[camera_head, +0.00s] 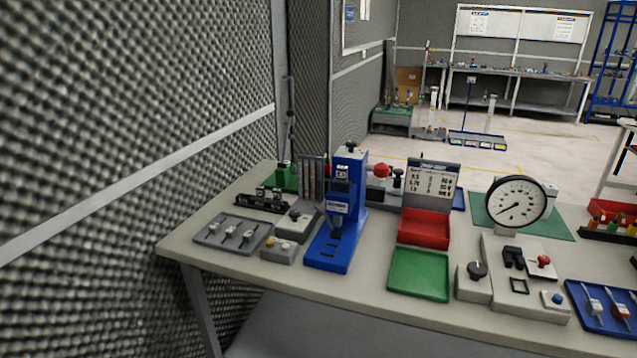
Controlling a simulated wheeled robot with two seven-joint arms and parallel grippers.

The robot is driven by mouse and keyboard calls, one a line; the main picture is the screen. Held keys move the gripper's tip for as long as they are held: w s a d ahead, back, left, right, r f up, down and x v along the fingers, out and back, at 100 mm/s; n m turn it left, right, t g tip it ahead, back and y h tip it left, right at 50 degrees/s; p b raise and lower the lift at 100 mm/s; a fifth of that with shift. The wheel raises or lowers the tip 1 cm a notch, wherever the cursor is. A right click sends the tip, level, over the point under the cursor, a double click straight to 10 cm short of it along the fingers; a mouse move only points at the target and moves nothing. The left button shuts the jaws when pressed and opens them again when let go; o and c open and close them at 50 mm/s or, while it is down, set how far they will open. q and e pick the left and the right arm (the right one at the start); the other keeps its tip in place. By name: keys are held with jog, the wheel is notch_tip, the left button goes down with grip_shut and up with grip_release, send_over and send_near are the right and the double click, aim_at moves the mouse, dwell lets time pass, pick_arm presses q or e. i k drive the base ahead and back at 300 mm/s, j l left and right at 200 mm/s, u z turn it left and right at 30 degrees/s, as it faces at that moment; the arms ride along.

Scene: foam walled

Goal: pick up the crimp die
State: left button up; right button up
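I cannot tell for certain which part is the crimp die. Behind that tray is a black rack (258,204) holding a few small dark and metal pieces. Any of these small pieces could be the die; they are too small to tell. Neither of my grippers is in view.
A green tray (419,275) and a red bin (424,229) are right of the press. A gauge (517,203) stands farther right, with a blue tray (606,311) at the right edge. A grey foam wall (110,110) closes off the left side.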

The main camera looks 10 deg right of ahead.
aim_at(341, 171)
jog(key=i+j, duration=0.5)
jog(key=j, duration=0.25)
jog(key=i+j+z, duration=0.1)
jog(key=z, duration=0.35)
jog(key=j+z, duration=0.25)
jog(key=z, duration=0.25)
jog(key=i+j+z, duration=0.1)
jog(key=z, duration=0.35)
jog(key=j+z, duration=0.1)
jog(key=z, duration=0.35)
